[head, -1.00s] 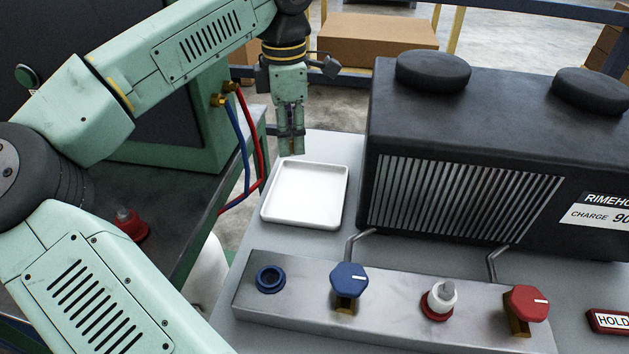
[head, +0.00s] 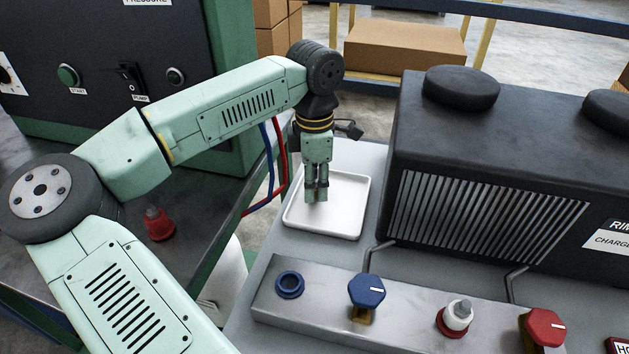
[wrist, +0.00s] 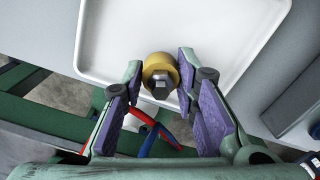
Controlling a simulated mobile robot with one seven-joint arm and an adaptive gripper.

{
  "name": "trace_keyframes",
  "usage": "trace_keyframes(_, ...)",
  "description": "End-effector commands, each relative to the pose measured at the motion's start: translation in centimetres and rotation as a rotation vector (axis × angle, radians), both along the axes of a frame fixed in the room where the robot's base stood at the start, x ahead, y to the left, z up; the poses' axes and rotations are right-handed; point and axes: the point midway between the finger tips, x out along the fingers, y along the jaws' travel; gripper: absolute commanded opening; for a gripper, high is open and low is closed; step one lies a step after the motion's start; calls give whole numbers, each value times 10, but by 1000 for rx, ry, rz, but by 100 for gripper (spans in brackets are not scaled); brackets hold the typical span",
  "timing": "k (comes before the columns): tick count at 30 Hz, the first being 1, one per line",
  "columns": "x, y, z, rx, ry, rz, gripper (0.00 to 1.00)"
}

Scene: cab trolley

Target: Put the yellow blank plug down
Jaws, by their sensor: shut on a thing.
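The yellow blank plug (wrist: 151,72), with a grey hex top, is between the fingertips of my gripper (wrist: 160,82) in the wrist view. My gripper is shut on it. In the head view my gripper (head: 316,194) points down over the left part of the white tray (head: 345,222); its fingers hide the plug there. The tray also shows in the wrist view (wrist: 215,35) and is otherwise empty. I cannot tell whether the plug touches the tray floor.
The black unit (head: 480,150) with a grille stands right of the tray. In front is a metal manifold (head: 410,318) with a blue port (head: 289,284), a blue knob (head: 367,291), a white-capped fitting (head: 457,315) and a red knob (head: 543,326). Red and blue hoses (head: 270,165) hang left of the tray.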

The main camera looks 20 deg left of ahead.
Motion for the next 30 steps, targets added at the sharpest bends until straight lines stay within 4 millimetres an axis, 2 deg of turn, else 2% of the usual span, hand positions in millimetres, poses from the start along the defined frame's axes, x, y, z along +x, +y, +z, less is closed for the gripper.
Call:
trace_keyframes(2,0,0,-4,0,0,0,0)
trace_keyframes(3,0,0,-3,0,0,0,29)
trace_keyframes(11,0,0,-2,0,0,0,47)
trace_keyframes(20,0,0,-2,0,0,0,47)
trace_keyframes(24,0,0,6,2,-1,1,47)
trace_keyframes(26,1,1,15,4,-2,3,47)
trace_keyframes(30,1,1,44,2,-4,3,47)
